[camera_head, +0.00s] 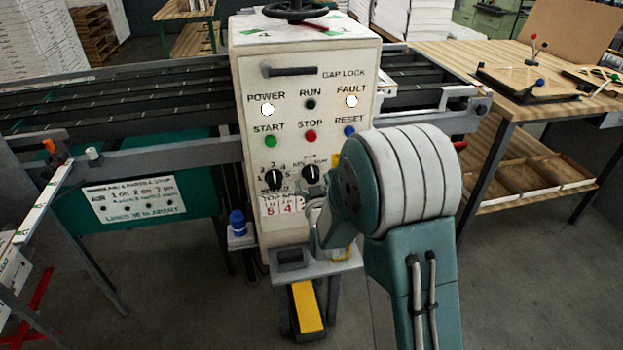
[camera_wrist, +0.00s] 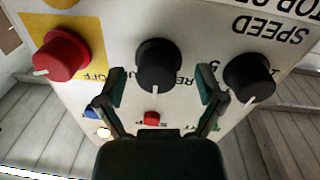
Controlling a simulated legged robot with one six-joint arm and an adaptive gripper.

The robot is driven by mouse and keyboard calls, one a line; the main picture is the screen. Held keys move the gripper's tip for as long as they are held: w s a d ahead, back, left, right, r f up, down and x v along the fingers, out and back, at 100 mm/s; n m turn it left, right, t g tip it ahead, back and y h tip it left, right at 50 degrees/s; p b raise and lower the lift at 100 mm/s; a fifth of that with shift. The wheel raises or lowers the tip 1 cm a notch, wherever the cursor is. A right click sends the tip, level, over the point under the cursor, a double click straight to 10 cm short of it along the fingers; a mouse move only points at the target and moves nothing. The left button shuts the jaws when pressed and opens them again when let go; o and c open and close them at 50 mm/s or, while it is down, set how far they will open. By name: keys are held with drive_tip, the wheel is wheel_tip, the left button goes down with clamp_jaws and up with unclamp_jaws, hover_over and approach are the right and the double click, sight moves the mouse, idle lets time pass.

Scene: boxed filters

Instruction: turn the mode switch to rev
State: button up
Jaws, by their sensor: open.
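The mode switch is a black round knob (camera_wrist: 158,65) with a white pointer line. In the wrist view the panel appears upside down, and the pointer is toward the bottom of the picture. Part of a label beginning "RE" shows beside it, cut off by a finger. My gripper (camera_wrist: 162,85) is open, its fingers on either side of the knob; I cannot tell whether they touch it. In the head view the switch (camera_head: 311,175) is on the cream control box (camera_head: 244,120), just above my wrist; the gripper fingers are hidden there.
The black speed knob (camera_wrist: 249,76) is close to the right finger in the wrist view. A red knob (camera_wrist: 62,54) on a yellow plate is left of the fingers. Start (camera_head: 271,141), stop (camera_head: 310,136) and reset (camera_head: 349,131) buttons sit higher on the box.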

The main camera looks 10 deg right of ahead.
drive_tip(key=shift+w, duration=0.65)
drive_tip(key=shift+d, duration=0.1)
drive_tip(key=c, duration=1.1)
drive_tip(key=shift+n, duration=0.3)
drive_tip(key=n, duration=0.3)
drive_tip(key=shift+r+n, duration=0.1)
drive_tip(key=shift+n, duration=0.2)
drive_tip(key=shift+d+n+t, duration=0.1)
drive_tip(key=shift+n+t, duration=0.2)
drive_tip(key=shift+n, duration=2.1)
drive_tip(key=shift+c, duration=0.2)
drive_tip(key=shift+r, duration=0.1)
